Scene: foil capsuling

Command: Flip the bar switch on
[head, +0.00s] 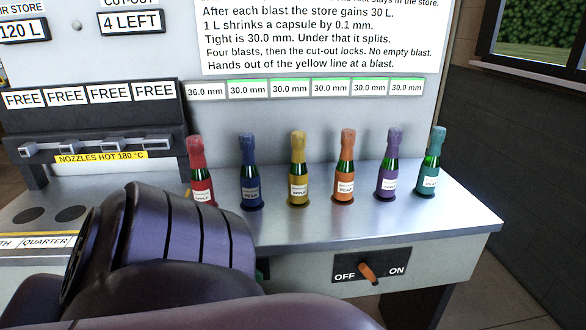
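The bar switch (368,273) is a short orange lever on a dark plate (402,257) on the bench's front face. OFF is printed to its left and ON to its right. The lever slants from upper left to lower right between the two words; I cannot tell which setting it is in. My dark purple arm links fill the lower left and bottom of the head view, just below and left of the switch plate. Neither gripper's fingers show, so nothing is seen touching the lever.
Several foil-topped bottles stand in a row on the metal bench (425,223), including a red one (199,172) and a teal one (431,164). A nozzle unit (100,125) labelled hot is at the left. A small green part beside my arm is mostly hidden.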

